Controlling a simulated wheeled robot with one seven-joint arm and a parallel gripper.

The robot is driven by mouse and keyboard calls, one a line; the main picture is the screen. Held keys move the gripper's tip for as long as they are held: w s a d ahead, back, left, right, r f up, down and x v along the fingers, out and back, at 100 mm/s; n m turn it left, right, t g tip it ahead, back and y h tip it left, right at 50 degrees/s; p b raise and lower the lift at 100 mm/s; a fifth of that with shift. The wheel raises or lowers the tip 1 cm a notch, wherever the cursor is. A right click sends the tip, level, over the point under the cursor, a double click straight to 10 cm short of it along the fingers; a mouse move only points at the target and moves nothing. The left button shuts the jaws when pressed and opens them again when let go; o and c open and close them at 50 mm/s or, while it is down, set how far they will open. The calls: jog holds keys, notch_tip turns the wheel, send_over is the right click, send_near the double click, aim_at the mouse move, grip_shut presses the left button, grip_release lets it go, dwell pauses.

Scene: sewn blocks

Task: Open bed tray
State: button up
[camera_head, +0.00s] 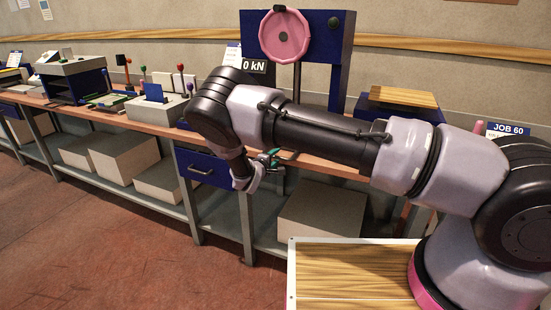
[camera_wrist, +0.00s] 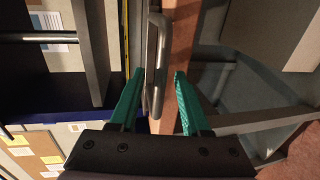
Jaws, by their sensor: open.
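My gripper (camera_head: 268,158) is in front of the bench edge, below the blue press (camera_head: 342,55) with a pink wheel. Its green fingers also show in the wrist view (camera_wrist: 158,100), open and apart. A grey bar handle (camera_wrist: 155,60) runs lengthwise ahead of and between the fingertips, closer to the left finger. I cannot tell whether it touches that finger. The bed tray's front is not clearly made out in the head view, where my arm covers that spot. A blue drawer (camera_head: 212,172) with a dark bar handle sits under the bench to the left of my gripper.
The wooden bench (camera_head: 150,125) carries several fixtures to the left. A blue block with a wooden top (camera_head: 403,97) is at the right. Pale boxes (camera_head: 322,208) stand on the shelf below. A wood-topped surface (camera_head: 345,272) is in front. Red floor at left is clear.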

jog(key=shift+w+d, duration=0.1)
jog(key=shift+w, duration=0.1)
grip_shut()
dwell(1.4)
